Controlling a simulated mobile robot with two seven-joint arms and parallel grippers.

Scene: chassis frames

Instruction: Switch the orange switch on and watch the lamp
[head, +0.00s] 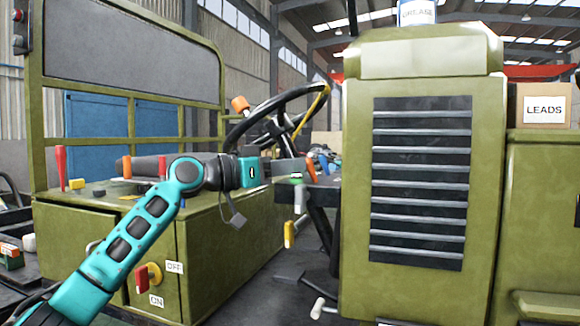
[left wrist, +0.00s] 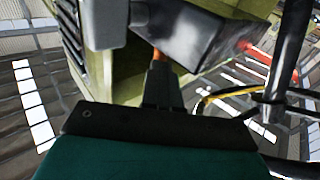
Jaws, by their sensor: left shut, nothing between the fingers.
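An orange switch lever (head: 312,170) stands out at the dark panel beside the steering column in the head view. It also shows in the left wrist view (left wrist: 157,54), just beyond my fingertips. My left gripper (head: 301,168) is shut and empty, with its tips at or very near the lever; I cannot tell whether they touch. The shut fingers also show in the left wrist view (left wrist: 161,82). An orange lamp-like cap (head: 240,104) stands left of the steering wheel; I cannot tell whether it is lit. My right gripper is not in view.
The black steering wheel (head: 268,112) rises behind my left gripper. The green grille housing (head: 355,250) stands close on the right. White (head: 299,201) and yellow (head: 289,236) handles hang below the gripper. A red rotary handle (head: 142,279) sits between OFF and ON labels.

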